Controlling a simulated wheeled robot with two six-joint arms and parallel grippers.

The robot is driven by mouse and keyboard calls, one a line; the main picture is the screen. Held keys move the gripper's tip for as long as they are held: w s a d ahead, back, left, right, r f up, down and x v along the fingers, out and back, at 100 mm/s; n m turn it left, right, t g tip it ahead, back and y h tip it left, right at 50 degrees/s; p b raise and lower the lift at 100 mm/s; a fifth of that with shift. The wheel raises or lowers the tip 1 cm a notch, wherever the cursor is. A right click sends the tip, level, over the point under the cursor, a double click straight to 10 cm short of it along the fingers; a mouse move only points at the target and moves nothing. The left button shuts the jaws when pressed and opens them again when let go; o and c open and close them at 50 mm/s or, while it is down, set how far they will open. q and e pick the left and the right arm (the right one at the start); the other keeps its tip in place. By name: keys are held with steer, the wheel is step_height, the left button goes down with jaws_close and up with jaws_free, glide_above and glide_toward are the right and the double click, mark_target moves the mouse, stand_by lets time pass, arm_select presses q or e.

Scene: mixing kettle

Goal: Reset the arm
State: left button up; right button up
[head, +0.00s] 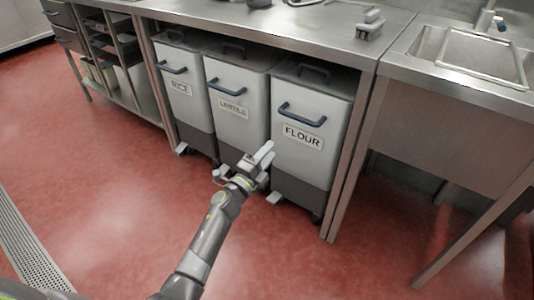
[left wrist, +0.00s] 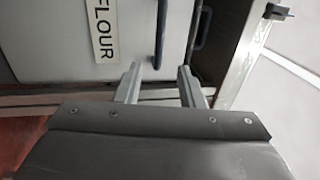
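My left arm reaches up from the bottom of the head view. Its gripper (head: 262,158) is in front of the bins, near the lower left of the flour bin (head: 312,112). In the left wrist view the gripper's two fingers (left wrist: 160,85) stand apart with nothing between them. The flour bin, with its label and dark blue handle, also shows in that view (left wrist: 60,40). I cannot tell if the gripper touches the bin. My right gripper is not in view.
The lentils bin (head: 236,95) and rice bin (head: 182,88) stand left of the flour bin, under a steel counter (head: 270,22). A grey object (head: 370,25) sits on the counter. A sink (head: 480,55) is at the right. The red floor (head: 110,180) is open at the left.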

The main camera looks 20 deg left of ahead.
arm_select(q)
steer(key=shift+a, duration=0.1)
stand_by(0.4)
